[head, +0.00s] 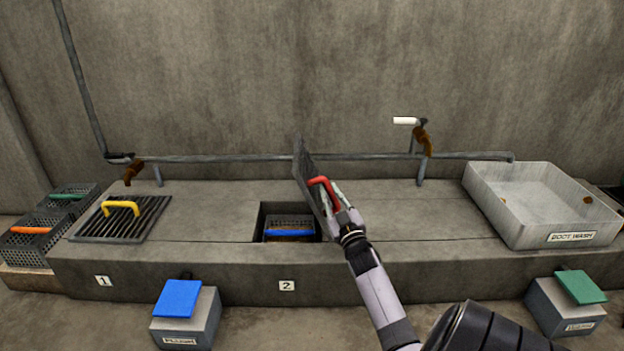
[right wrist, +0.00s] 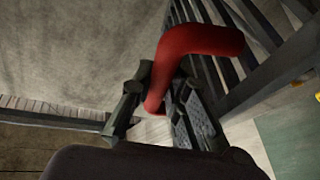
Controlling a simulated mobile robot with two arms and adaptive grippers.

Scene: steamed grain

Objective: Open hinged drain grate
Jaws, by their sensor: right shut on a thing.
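The hinged drain grate (head: 307,178) at station 2 is swung up, standing steeply on edge beside its square opening (head: 267,210). Its red handle (head: 325,190) faces right. My right gripper (head: 346,217) is shut on this handle. In the right wrist view the red handle (right wrist: 200,45) passes between the fingers (right wrist: 158,100), with the grate bars (right wrist: 265,60) to the right. Inside the opening sits a basket with a blue handle (head: 290,233). My left gripper is not in view.
A closed grate with a yellow handle (head: 121,209) lies at station 1. Baskets with green and orange handles stand far left. A boot wash basin (head: 545,225) is at right. Blue-lidded (head: 178,298) and green-lidded (head: 582,287) boxes stand in front. A pipe (head: 230,158) runs along the wall.

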